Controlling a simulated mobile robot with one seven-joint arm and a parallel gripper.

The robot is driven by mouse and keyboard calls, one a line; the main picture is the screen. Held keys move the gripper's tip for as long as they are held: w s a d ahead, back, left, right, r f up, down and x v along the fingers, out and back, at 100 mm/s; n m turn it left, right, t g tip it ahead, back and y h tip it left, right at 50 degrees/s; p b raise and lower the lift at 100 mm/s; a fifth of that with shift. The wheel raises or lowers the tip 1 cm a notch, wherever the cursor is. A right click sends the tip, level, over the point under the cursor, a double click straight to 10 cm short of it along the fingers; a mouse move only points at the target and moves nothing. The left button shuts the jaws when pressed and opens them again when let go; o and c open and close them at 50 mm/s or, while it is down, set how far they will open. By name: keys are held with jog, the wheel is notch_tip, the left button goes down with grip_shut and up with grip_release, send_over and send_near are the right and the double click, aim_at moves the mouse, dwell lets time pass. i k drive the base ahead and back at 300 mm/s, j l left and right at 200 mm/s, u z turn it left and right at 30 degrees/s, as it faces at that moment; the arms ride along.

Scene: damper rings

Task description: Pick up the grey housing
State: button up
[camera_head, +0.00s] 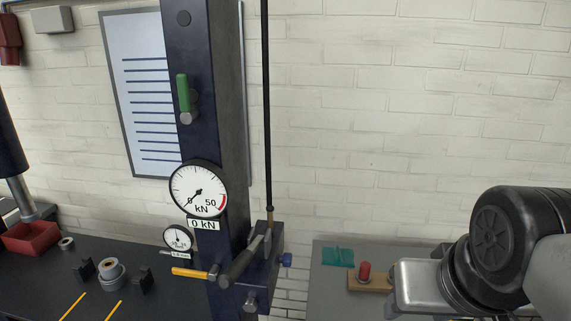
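A small grey, round, stepped part (111,273), which looks like the grey housing, stands on the dark bench at the lower left. A paler ring-like piece with a tan middle shows at its top. It sits between two black blocks, one on its left (83,269) and one on its right (143,280). My arm shows at the right edge, far from this part. My gripper's fingers are not in view, so I cannot see whether they hold anything.
A dark blue press column (191,110) with gauges and levers stands between the dark bench and a grey table (325,290). A red tray (30,238) and small ring (66,243) lie at left. A red-topped piece (365,271) and teal cloth (338,257) are at right.

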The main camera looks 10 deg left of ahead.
aim_at(112, 273)
jog(key=k+j+u, duration=0.15)
jog(key=j+u, duration=0.25)
jog(key=k+j+u, duration=0.15)
jog(key=u, duration=0.3)
jog(key=i+j+u, duration=0.15)
jog(key=u, duration=0.15)
jog(key=i+j+u, duration=0.15)
jog(key=u, duration=0.15)
jog(key=i+j+z, duration=0.1)
jog(key=j, duration=0.55)
jog(key=j+z, duration=0.15)
jog(key=j, duration=0.5)
jog(key=i+j+z, duration=0.15)
jog(key=j, duration=0.2)
jog(key=i+j+z, duration=0.1)
jog(key=j, duration=0.25)
jog(key=i+j+z, duration=0.3)
jog(key=i, duration=0.35)
jog(key=i+j+z, duration=0.15)
jog(key=i, duration=0.3)
